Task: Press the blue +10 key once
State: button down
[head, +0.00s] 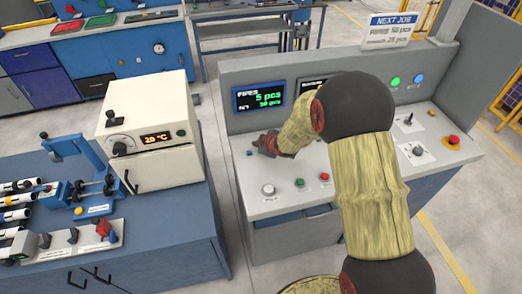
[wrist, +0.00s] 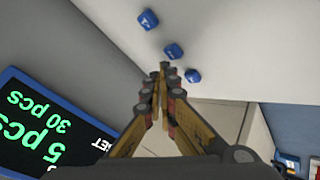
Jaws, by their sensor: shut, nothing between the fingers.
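Three blue keys sit in a row on the grey console: one at the top of the wrist view (wrist: 148,20), a middle key (wrist: 174,50) and a lower key (wrist: 193,75). Their markings are too small to read surely, so I cannot tell which is +10. In the head view one blue key (head: 249,153) shows left of my gripper (head: 262,148); the others are hidden. In the wrist view my gripper (wrist: 163,72) is shut and empty, its tips beside the middle and lower keys. Contact cannot be told. The display (head: 258,97) reads 5 pcs over 30 pcs.
A red emergency button (head: 453,140) is at the right. A bench with a white oven (head: 150,130) stands left, across a gap.

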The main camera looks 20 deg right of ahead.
jog(key=shift+f, duration=0.1)
jog(key=shift+f+b, duration=0.35)
jog(key=shift+f+b, duration=0.35)
jog(key=shift+f, duration=0.05)
dwell(0.9)
jog(key=shift+r, duration=0.1)
jog(key=shift+r+p, duration=0.75)
notch_tip(320, 180, up, 5)
jog(key=p, duration=0.4)
jog(key=shift+p, duration=0.3)
dwell(0.7)
